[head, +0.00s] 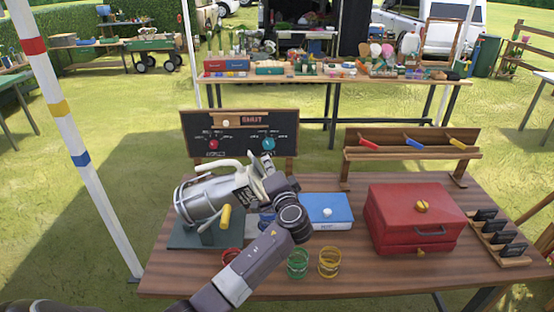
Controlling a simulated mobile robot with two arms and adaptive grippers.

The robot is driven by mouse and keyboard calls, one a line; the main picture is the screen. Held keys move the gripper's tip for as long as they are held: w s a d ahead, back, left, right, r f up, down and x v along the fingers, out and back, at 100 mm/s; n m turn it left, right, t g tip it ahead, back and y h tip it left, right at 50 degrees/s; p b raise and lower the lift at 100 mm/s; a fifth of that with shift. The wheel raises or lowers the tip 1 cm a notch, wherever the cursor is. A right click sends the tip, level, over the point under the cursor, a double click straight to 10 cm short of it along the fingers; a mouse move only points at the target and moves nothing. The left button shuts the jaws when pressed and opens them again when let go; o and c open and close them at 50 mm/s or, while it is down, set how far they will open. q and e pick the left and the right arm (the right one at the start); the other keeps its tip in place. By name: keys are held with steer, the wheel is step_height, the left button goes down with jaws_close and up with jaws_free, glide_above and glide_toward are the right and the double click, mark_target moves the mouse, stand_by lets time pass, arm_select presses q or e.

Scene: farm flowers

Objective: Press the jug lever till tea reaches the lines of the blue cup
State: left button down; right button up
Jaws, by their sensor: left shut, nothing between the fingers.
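The silver jug (203,198) lies tilted on a dark green stand (190,241), at the left of the wooden table. It has a pale handle on top and a yellow lever (225,216) at its lower front. My left gripper (258,165) is shut and empty, at the right end of the jug; I cannot tell whether it touches it. A blue patch (265,220) shows behind my left arm, below the jug's right end; it may be the blue cup, mostly hidden. Its lines and any tea are not visible. My right gripper is out of view.
A red cup (231,257), partly hidden, a green cup (298,263) and a yellow cup (329,262) stand along the front. A blue box (328,210), red chest (412,222) and dark rack (498,240) stand right. A chalkboard (240,134) stands behind.

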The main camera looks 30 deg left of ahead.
mark_target(256, 162)
arm_select(q)
steer(key=shift+s+a+f, duration=0.2)
steer(key=shift+s+a, duration=0.35)
steer(key=shift+a, duration=0.15)
steer(key=shift+w+f, duration=0.1)
steer(key=shift+s+a+f+n+b, duration=0.25)
steer(key=shift+n+b, duration=0.25)
steer(key=shift+b, duration=0.25)
steer(key=shift+s+a+n+h+b, duration=0.1)
steer(key=shift+a+n+h+b, duration=0.05)
steer(key=shift+n+h+b, duration=0.2)
steer(key=shift+s+a+r+n+b, duration=0.1)
steer(key=shift+a+r+n+b, duration=0.15)
steer(key=shift+n, duration=0.2)
stand_by(3.1)
